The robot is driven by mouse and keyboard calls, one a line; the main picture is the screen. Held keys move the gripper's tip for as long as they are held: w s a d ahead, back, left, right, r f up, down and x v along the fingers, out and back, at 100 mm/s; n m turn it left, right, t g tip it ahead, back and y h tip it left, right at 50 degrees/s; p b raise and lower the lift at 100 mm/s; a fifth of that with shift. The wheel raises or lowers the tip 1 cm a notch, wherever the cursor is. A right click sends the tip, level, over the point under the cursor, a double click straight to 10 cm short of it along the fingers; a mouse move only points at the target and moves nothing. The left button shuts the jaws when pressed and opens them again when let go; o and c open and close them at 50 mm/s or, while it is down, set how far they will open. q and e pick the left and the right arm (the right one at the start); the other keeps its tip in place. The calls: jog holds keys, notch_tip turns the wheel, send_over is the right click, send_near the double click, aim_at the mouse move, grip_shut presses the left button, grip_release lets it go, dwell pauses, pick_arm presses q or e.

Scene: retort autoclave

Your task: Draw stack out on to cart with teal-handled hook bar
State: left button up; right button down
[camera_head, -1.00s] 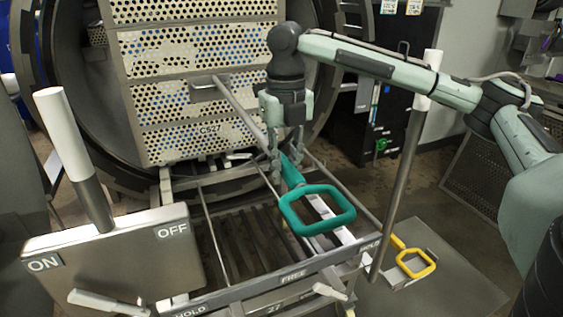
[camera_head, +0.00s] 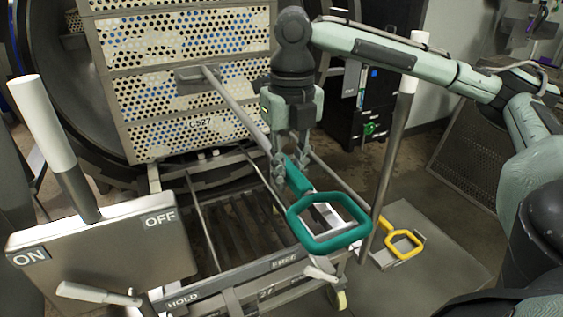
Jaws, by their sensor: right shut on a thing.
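The stack (camera_head: 178,60) is a tall block of perforated trays at the round autoclave mouth, its lowest layer at the cart's far end. The teal-handled hook bar (camera_head: 330,243) slants from its teal loop up to the stack's front, where its far end meets a grey bracket (camera_head: 192,82). I cannot tell whether the hook is seated. My right gripper (camera_head: 289,163) points down and is shut on the bar just behind the teal loop. The cart (camera_head: 264,268) has rails and an open slatted deck, bare in front of the stack. My left gripper is out of view.
A panel marked ON and OFF (camera_head: 100,250) with a white-topped lever stands at the front left. A white-topped post (camera_head: 398,135) rises right of the cart. A yellow-handled tool (camera_head: 404,243) lies on a floor plate at the right.

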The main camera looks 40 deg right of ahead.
aim_at(343, 234)
jog(key=shift+s+a, duration=0.15)
jog(key=shift+s, duration=0.45)
jog(key=shift+s+a, duration=0.15)
jog(key=shift+s, duration=0.4)
jog(key=shift+s+a+r, duration=0.1)
jog(key=shift+s+a, duration=0.1)
jog(key=shift+s, duration=0.65)
jog(key=shift+s+a, duration=0.2)
jog(key=shift+s, duration=0.6)
jog(key=shift+s+a, duration=0.15)
jog(key=shift+s, duration=0.4)
jog(key=shift+s+a, duration=0.15)
jog(key=shift+s, duration=0.35)
jog(key=shift+s+a+b, duration=0.3)
jog(key=shift+s+b, duration=0.95)
jog(key=shift+b, duration=0.15)
jog(key=shift+s+a+b, duration=0.3)
jog(key=shift+s+b, duration=0.9)
jog(key=shift+b, duration=0.2)
jog(key=shift+s+a+b, duration=0.3)
jog(key=shift+s+b, duration=0.95)
jog(key=shift+b, duration=0.15)
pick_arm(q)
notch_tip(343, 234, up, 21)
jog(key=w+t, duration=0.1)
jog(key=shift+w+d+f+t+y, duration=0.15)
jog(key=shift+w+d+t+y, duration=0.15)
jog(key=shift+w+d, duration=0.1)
pick_arm(e)
jog(key=shift+s, duration=0.1)
